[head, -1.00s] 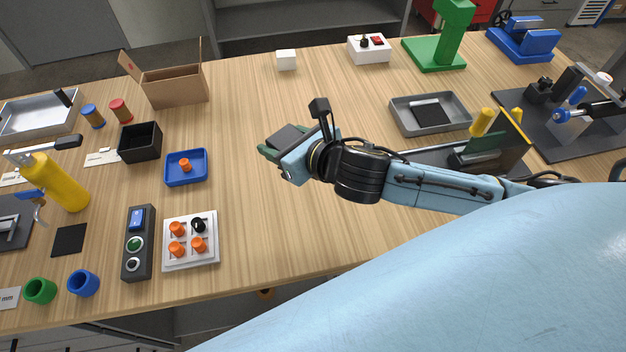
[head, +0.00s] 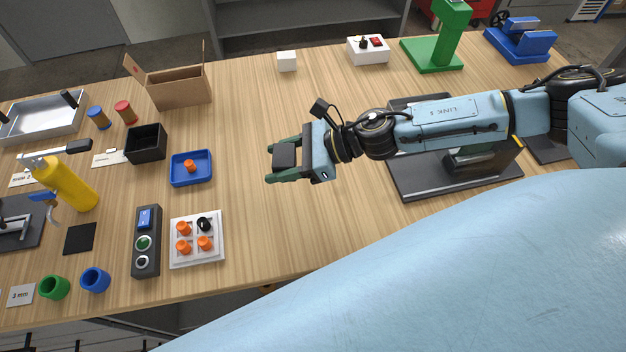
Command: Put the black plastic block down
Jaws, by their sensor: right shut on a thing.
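The black plastic block (head: 284,155) is between the green fingers of my right gripper (head: 283,162) in the head view. The right gripper is shut on it and points to the left, over the middle of the wooden table (head: 330,245). The block appears to be held above the tabletop, but the exact gap cannot be told from this angle. My left gripper is not in view.
A blue tray (head: 190,168) with an orange peg lies left of the block. A white tray (head: 197,240) with several pegs is nearer. An open cardboard box (head: 178,88) and a white cube (head: 287,61) stand behind. Bare wood surrounds the gripper.

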